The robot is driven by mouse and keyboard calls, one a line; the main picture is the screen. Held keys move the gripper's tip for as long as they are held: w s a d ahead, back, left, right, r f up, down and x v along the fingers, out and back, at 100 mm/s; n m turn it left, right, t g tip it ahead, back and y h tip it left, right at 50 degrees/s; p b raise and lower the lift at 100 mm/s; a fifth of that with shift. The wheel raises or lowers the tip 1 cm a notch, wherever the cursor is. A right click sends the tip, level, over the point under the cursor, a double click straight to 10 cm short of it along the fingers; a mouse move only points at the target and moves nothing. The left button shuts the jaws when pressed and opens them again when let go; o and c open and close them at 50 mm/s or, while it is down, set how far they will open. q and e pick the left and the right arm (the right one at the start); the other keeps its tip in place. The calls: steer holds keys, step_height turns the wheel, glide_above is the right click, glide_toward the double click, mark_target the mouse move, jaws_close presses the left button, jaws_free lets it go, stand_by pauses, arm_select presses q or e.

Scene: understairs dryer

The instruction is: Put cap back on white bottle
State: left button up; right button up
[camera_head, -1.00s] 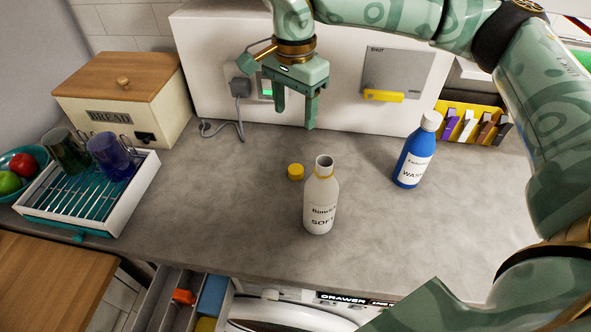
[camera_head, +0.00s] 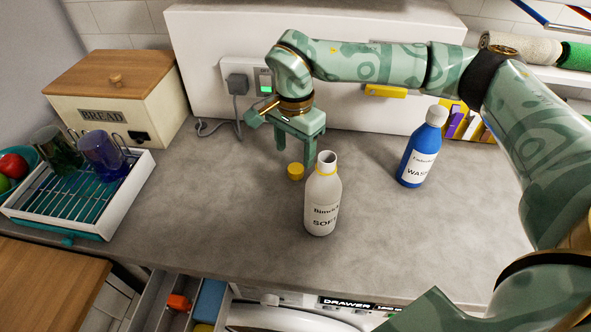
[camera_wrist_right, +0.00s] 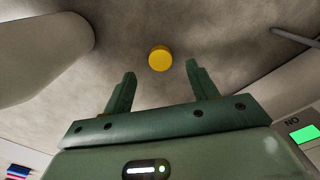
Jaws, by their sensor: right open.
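The white bottle (camera_head: 322,199) stands upright and uncapped on the grey worktop, its open mouth showing. A yellow cap (camera_head: 295,171) lies on the worktop just left of the bottle. My right gripper (camera_head: 294,163) is open and empty, pointing down behind and close to the cap. In the right wrist view the cap (camera_wrist_right: 160,58) lies beyond the two fingertips (camera_wrist_right: 161,72), roughly centred between them, and the bottle (camera_wrist_right: 45,48) shows at the upper left. Whether the fingers touch the worktop is unclear. My left gripper is not in view.
A blue bottle (camera_head: 421,150) with a white cap stands to the right. A dish rack (camera_head: 128,197) with mugs and a bread box (camera_head: 165,118) are at left. A white cabinet with a socket (camera_head: 238,84) stands behind. An open drawer (camera_head: 148,300) is below the front edge.

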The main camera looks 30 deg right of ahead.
mark_target(296, 168)
steer(key=f+b, duration=0.1)
steer(key=f, duration=0.1)
steer(key=f+b, duration=0.1)
steer(key=f, duration=0.2)
steer(key=shift+d+f, duration=0.2)
steer(key=shift+f, duration=0.05)
steer(key=shift+r, duration=0.1)
steer(key=c, duration=1)
